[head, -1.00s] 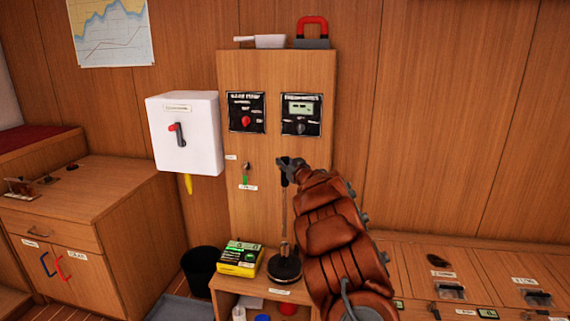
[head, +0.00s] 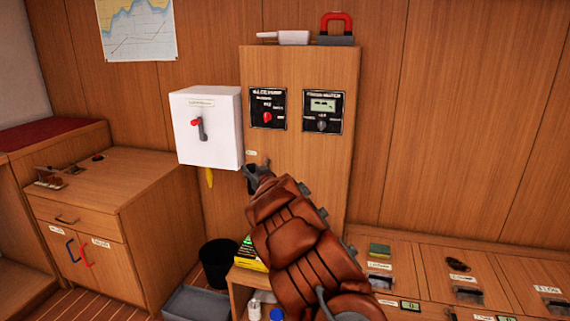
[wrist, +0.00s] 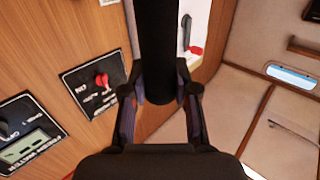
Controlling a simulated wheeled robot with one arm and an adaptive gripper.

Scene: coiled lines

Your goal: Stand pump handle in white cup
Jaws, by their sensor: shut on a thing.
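My gripper (head: 254,174) is raised in front of the tall wooden cabinet, just right of the white wall box. In the wrist view its fingers (wrist: 160,98) are closed on a thick black cylinder, which I take to be the pump handle (wrist: 158,45); its far end runs out of the frame. In the head view the handle is mostly hidden by my gripper and arm. A small white container, possibly the white cup (head: 254,310), stands in the low shelf at the bottom edge, partly cut off.
The white box (head: 207,130) with a red-tipped lever is close left of my gripper. A black bin (head: 217,262), a grey tray (head: 196,302) and a yellow-green box (head: 248,256) are below. A blue container (head: 276,314) is beside the white one. Lidded counter compartments line the right.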

